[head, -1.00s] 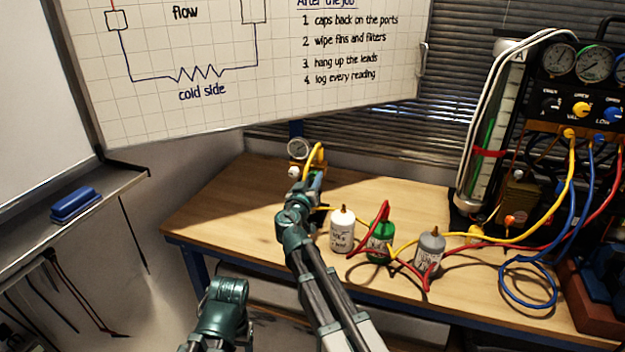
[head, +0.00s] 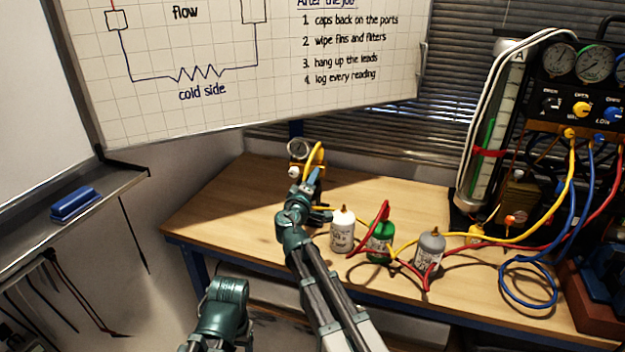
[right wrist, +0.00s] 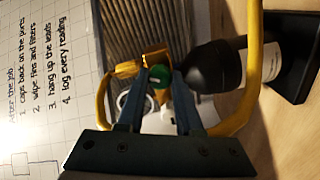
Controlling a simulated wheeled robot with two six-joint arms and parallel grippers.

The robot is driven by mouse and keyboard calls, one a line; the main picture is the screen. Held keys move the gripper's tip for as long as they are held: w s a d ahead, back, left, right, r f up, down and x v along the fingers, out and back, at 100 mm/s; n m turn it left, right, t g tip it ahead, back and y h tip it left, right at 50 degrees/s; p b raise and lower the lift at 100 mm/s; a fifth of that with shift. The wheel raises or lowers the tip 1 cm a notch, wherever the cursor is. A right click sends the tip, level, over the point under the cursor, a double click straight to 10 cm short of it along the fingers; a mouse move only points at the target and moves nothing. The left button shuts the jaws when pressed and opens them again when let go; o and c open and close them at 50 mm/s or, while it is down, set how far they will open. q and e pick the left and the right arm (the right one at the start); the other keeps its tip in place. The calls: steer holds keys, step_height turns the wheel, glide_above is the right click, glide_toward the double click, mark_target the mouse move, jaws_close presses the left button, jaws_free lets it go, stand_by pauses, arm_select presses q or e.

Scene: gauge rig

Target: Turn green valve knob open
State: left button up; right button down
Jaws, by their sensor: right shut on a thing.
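The green valve knob (right wrist: 159,76) shows in the right wrist view, on a brass fitting (right wrist: 153,57). My right gripper (right wrist: 158,82) has its two fingers on either side of the knob and is shut on it. In the head view my right gripper (head: 313,178) reaches the small gauge fitting (head: 300,150) at the back left of the bench, where the knob is hidden behind the gripper. My left gripper is out of view; only a joint of that arm shows at the bottom.
The wooden bench (head: 215,205) is clear at its left end. A white bottle (head: 342,231), a green bottle (head: 380,240) and a grey bottle (head: 429,252) stand right of my right arm. Yellow hose (head: 505,241) and red hose run among them. A whiteboard hangs behind.

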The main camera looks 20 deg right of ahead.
steer(key=n, duration=0.5)
steer(key=shift+n, duration=0.4)
stand_by(0.4)
steer(key=c, duration=0.6)
jaws_free()
steer(key=shift+o, duration=0.2)
steer(key=v, duration=1.4)
